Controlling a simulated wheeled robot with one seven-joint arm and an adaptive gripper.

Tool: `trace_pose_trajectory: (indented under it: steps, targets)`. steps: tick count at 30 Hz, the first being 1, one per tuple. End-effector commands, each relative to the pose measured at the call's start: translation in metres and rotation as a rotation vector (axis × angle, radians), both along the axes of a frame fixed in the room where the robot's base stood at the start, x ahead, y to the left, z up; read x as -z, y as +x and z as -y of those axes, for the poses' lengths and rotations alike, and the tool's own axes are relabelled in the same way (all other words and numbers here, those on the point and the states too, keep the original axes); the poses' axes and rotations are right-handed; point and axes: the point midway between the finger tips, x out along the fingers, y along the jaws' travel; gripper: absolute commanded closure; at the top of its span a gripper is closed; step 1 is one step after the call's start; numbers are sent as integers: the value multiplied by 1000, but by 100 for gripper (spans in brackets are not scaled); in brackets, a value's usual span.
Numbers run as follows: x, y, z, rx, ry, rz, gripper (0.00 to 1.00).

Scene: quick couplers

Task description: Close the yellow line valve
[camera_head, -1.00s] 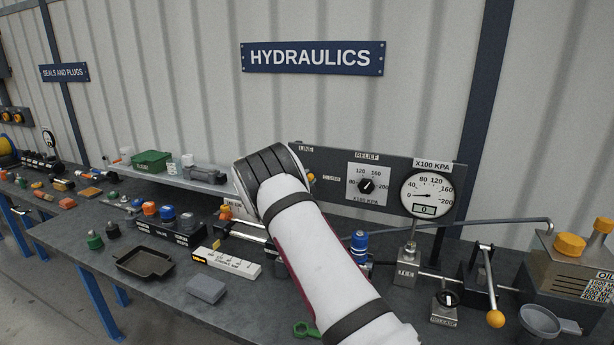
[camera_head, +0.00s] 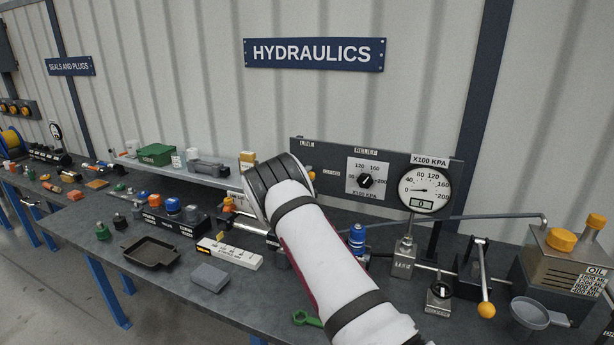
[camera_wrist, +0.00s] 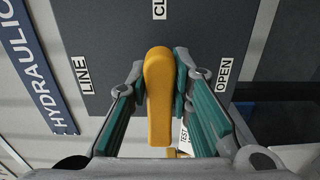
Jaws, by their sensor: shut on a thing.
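The yellow valve lever (camera_wrist: 157,100) stands between my gripper's fingers (camera_wrist: 159,95) in the wrist view. The teal pads press on it from both sides, so my gripper is shut on it. The lever lies in line with the partly cut-off "CL" label (camera_wrist: 159,8) at the top. The "OPEN" label (camera_wrist: 224,76) is to its right and the "LINE" label (camera_wrist: 82,75) to its left. In the head view my forearm and wrist hide the gripper and most of the lever; a small yellow-orange bit (camera_head: 312,175) shows beside the wrist.
The grey panel (camera_head: 335,160) carries a relief dial (camera_head: 366,181) and a gauge (camera_head: 424,191) that reads about 0. A pump lever with an orange knob (camera_head: 486,310) and an oil tank (camera_head: 560,265) stand at the right. Couplers and a black tray (camera_head: 151,253) lie at the left.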

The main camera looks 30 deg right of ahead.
Motion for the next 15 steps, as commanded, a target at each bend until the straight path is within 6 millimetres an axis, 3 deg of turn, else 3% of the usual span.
trace_pose_trajectory:
  steps: [6,7,9,15]
  targets:
    - [2,0,0,1,4,0,100]
    - [2,0,0,1,4,0,74]
    - [2,0,0,1,3,-1,60]
    - [1,0,0,0,2,-1,60]
